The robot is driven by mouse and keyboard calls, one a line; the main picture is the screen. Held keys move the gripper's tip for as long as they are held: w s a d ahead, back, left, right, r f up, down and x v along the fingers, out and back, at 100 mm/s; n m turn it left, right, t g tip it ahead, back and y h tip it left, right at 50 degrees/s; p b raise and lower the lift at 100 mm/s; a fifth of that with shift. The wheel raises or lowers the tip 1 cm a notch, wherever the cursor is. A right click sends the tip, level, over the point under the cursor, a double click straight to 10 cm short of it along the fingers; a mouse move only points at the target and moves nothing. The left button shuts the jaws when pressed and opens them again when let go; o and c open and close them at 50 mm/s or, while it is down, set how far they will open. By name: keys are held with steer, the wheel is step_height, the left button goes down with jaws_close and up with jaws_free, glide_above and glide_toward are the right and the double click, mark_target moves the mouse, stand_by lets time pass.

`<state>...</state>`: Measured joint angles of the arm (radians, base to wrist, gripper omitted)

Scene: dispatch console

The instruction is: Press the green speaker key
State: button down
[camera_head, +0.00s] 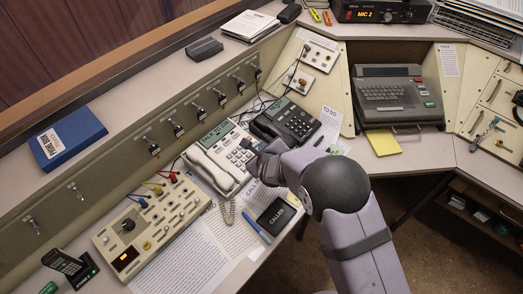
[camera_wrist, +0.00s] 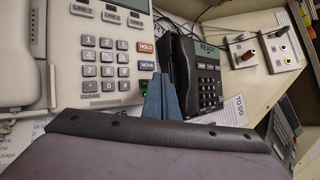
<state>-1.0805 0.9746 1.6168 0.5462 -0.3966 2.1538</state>
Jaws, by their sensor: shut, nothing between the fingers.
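The white desk phone (camera_head: 218,158) stands on the console in the head view, its handset on the left side. In the wrist view the phone (camera_wrist: 122,60) shows grey number keys, a red HOLD key (camera_wrist: 146,47), a blue key (camera_wrist: 146,66) below it and a green key (camera_wrist: 143,85) at the bottom of that column. The green key is partly hidden by my gripper. My gripper (camera_wrist: 160,78) is shut and empty, its blue-grey fingertips just right of the green key. In the head view my gripper (camera_head: 250,146) is at the phone's right edge. I cannot tell whether it touches.
A black phone (camera_head: 288,122) stands close to the right of the white phone, and also shows in the wrist view (camera_wrist: 205,75). Cables run behind both. A beige switch panel (camera_head: 150,225) lies left, and a black CALLED pad (camera_head: 276,216) lies in front.

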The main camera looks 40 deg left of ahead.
steer(key=shift+a+f+b, duration=0.1)
steer(key=shift+f+b, duration=0.7)
steer(key=shift+b, duration=0.5)
stand_by(0.9)
steer(key=shift+r, duration=0.8)
steer(key=shift+r, duration=0.1)
steer(key=shift+d+r+p, duration=0.2)
steer(key=shift+r+p, duration=0.2)
steer(key=shift+r, duration=0.4)
steer(key=shift+d+r+p, duration=0.15)
steer(key=shift+r+p, duration=0.3)
steer(key=shift+r, duration=0.3)
steer(key=shift+d+r+p, duration=0.2)
steer(key=shift+r+p, duration=0.2)
steer(key=shift+r, duration=0.4)
